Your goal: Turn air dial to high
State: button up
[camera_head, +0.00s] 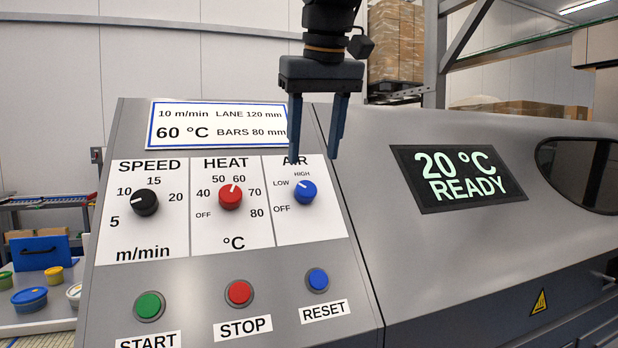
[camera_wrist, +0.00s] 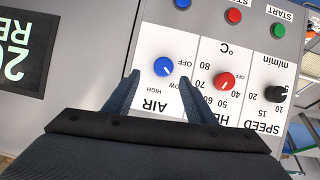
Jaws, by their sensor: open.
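The blue air dial (camera_head: 305,192) sits on the right of the sloped control panel, under the word AIR, with OFF, LOW and HIGH marks. Its white pointer aims up and left, at about LOW. The dial also shows in the wrist view (camera_wrist: 164,66), where the panel appears upside down. My gripper (camera_head: 313,158) is open and empty, pointing down just above the dial in the head view. In the wrist view the fingertips (camera_wrist: 159,75) lie on either side of the dial, apparently without touching it. One finger partly covers the AIR lettering in the head view.
The red heat dial (camera_head: 230,197) is close to the left, and the black speed dial (camera_head: 145,202) is beyond it. Green start (camera_head: 149,306), red stop (camera_head: 239,292) and blue reset (camera_head: 317,280) buttons are below. A screen (camera_head: 458,178) reads 20 °C READY.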

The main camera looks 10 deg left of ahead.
aim_at(308, 186)
jog(key=x, duration=0.2)
jog(key=p+x, duration=0.1)
jog(key=x, duration=0.4)
jog(key=shift+s+a+f, duration=0.2)
jog(key=shift+s+a, duration=0.05)
jog(key=shift+a, duration=0.05)
jog(key=c, duration=1)
jog(key=shift+c, duration=0.2)
jog(key=m, duration=0.1)
jog(key=m+y+p, duration=0.1)
jog(key=m, duration=0.1)
jog(key=m+g+y, duration=0.1)
jog(key=shift+w+d, duration=0.2)
jog(key=shift+d, duration=0.1)
jog(key=m+y, duration=0.1)
jog(key=m, duration=0.2)
jog(key=m+y, duration=0.2)
jog(key=shift+d+f+m, duration=0.1)
jog(key=shift+d+m, duration=0.1)
jog(key=shift+m, duration=0.2)
jog(key=shift+b, duration=0.3)
